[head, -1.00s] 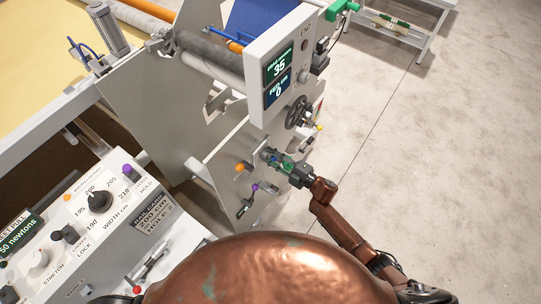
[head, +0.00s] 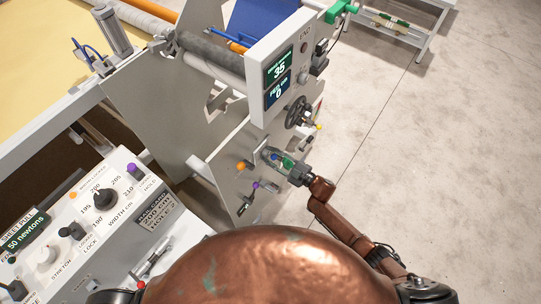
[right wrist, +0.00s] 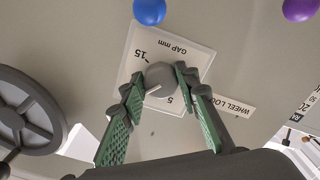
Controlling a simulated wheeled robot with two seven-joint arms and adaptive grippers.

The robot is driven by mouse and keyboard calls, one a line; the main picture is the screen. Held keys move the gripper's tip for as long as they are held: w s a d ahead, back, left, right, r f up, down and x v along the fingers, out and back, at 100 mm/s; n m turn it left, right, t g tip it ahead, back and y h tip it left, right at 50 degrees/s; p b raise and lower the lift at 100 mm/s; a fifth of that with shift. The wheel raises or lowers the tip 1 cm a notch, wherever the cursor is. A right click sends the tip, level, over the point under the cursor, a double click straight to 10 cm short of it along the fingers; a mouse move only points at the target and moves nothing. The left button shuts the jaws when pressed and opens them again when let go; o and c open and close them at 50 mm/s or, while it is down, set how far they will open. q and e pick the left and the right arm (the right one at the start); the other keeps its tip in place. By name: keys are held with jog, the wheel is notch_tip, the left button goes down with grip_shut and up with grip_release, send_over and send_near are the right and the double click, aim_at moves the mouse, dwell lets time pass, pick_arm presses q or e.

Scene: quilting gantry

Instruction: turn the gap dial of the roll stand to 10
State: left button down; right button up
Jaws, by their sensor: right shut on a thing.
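The gap dial (right wrist: 160,77) is a round grey knob on a white plate marked "GAP mm" (right wrist: 178,45), upside down in the right wrist view. The 15 shows left of the knob and the 5 below right. A pale line on the knob points to the lower left of the picture; I cannot read a number at it. My right gripper (right wrist: 161,78) is shut on the knob, with a green-padded finger on each side. In the head view my right gripper (head: 274,157) is at the side panel of the roll stand (head: 225,150). My left gripper is out of view.
A blue knob (right wrist: 149,10) and a purple knob (right wrist: 300,8) are near the dial. A handwheel (right wrist: 25,110) sits at left in the wrist view. The display box (head: 284,70) overhangs above. A control console (head: 100,215) stands at left; open floor lies right.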

dwell(0.3)
jog(key=o, duration=1.2)
jog(key=shift+c, duration=0.2)
jog(key=v, duration=1.2)
jog(key=shift+d+f, duration=0.1)
